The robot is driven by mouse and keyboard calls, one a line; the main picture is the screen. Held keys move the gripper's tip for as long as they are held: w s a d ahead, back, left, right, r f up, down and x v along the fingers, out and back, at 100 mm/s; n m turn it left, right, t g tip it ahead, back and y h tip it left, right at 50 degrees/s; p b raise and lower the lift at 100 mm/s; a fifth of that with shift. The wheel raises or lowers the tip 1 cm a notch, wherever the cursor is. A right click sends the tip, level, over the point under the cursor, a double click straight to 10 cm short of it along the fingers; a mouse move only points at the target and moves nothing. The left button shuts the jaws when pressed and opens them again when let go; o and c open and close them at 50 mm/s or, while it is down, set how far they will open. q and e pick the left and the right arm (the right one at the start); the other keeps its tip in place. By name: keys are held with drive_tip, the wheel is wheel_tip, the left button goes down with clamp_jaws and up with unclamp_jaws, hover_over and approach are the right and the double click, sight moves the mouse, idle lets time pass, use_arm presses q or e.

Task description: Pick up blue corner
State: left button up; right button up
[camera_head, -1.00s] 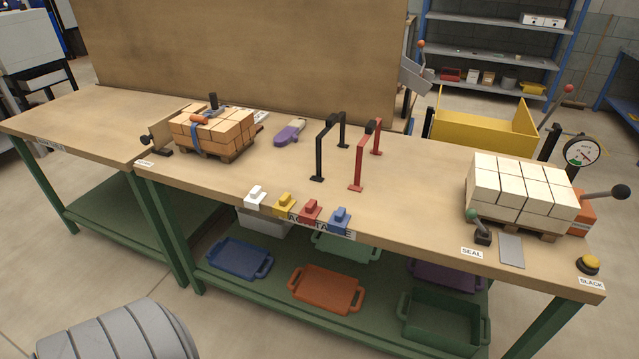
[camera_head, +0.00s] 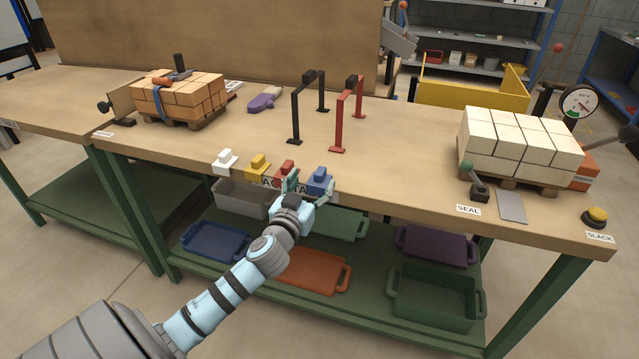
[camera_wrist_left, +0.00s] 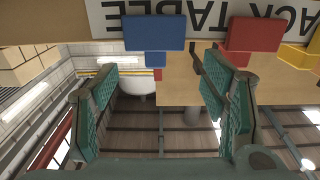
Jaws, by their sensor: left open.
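The blue corner (camera_head: 319,181) sits at the front edge of the table, rightmost in a row of coloured corners. In the left wrist view the blue corner (camera_wrist_left: 154,32) is ahead, near the top, roughly in line with the gap between the fingers. My left gripper (camera_head: 309,189) is open and empty, just in front of the table edge by the blue and red corners. Its spread green-padded fingers show in the left wrist view (camera_wrist_left: 160,100). No contact with the blue corner is visible. My right gripper is not in view.
Beside the blue corner are the red corner (camera_head: 286,172), yellow corner (camera_head: 257,166) and white corner (camera_head: 225,161). Behind stand a black frame (camera_head: 296,115) and a red frame (camera_head: 338,115). White bricks (camera_head: 520,145) on a pallet are at right, orange bricks (camera_head: 180,98) at left.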

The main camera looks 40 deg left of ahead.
sight(323, 168)
use_arm(q)
drive_tip(key=x, duration=0.7)
drive_tip(key=shift+w+d+f, duration=0.15)
drive_tip(key=shift+w, duration=0.3)
drive_tip(key=shift+s, duration=0.1)
drive_tip(key=c, duration=1.6)
